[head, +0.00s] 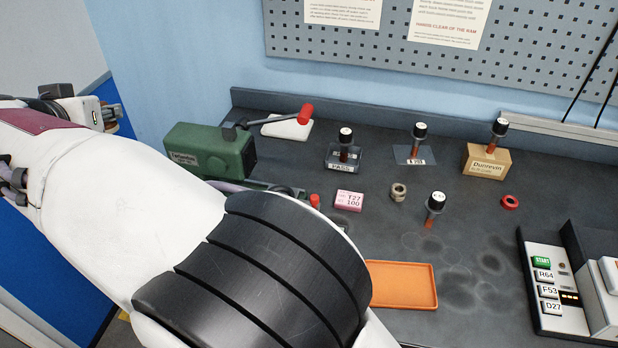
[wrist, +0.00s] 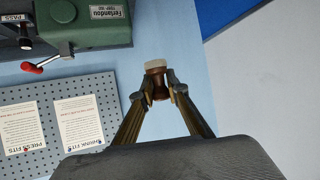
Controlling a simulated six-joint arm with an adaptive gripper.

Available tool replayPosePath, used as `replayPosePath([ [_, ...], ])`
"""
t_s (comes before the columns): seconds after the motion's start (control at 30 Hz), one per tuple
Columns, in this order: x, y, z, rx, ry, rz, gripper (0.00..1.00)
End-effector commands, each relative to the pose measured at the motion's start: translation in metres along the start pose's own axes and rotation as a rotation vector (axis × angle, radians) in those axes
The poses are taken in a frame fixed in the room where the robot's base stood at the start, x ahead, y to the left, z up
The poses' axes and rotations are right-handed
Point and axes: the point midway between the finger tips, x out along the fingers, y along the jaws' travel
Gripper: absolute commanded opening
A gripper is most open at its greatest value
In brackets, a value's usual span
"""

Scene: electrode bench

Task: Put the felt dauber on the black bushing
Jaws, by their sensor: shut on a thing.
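My gripper (wrist: 160,97) is shut on a small piece with a pale cream end and a brown body, which looks like the felt dauber (wrist: 156,64). The cream end sticks out past the fingertips, clear of any surface. In the head view my arm reaches off to the left, and I cannot make out the fingers or the held piece there. I cannot pick out the black bushing with certainty; my arm hides part of the bench. A loose olive-grey ring (head: 398,192) and a red ring (head: 510,202) lie on the bench.
Several black-capped copper-stemmed pieces stand on the bench, one on a tan block (head: 486,162). A green machine (head: 210,150) stands at the back left. A pink block (head: 349,201), an orange tray (head: 436,285) and a button panel (head: 545,290) are nearer.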

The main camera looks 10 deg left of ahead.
Motion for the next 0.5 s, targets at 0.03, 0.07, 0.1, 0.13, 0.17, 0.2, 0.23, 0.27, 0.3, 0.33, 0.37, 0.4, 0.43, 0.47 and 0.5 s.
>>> replayPosePath([
  [0.03,0.0,0.003,-0.005,0.004,0.001,0.005,0.0],
  [0.07,0.003,0.01,-0.005,0.009,-0.001,0.016,0.0],
  [0.1,0.006,0.016,-0.006,0.014,-0.001,0.027,0.0],
  [0.13,0.008,0.02,-0.007,0.018,-0.001,0.034,0.0],
  [0.17,0.01,0.025,-0.008,0.022,-0.001,0.042,0.0],
  [0.2,0.014,0.032,-0.01,0.029,-0.001,0.053,0.0],
  [0.23,0.016,0.038,-0.011,0.034,-0.001,0.062,0.0],
  [0.27,0.018,0.043,-0.012,0.039,-0.001,0.07,0.0],
  [0.3,0.021,0.05,-0.014,0.046,-0.001,0.082,0.0],
  [0.33,0.024,0.057,-0.015,0.053,-0.001,0.094,0.0],
  [0.37,0.026,0.064,-0.017,0.059,-0.001,0.105,0.0],
  [0.4,0.029,0.073,-0.018,0.067,-0.001,0.119,0.0],
  [0.43,0.033,0.081,-0.02,0.074,-0.002,0.133,0.0],
  [0.47,0.036,0.09,-0.021,0.081,-0.002,0.147,0.0],
  [0.5,0.039,0.101,-0.023,0.091,-0.002,0.165,0.0],
])
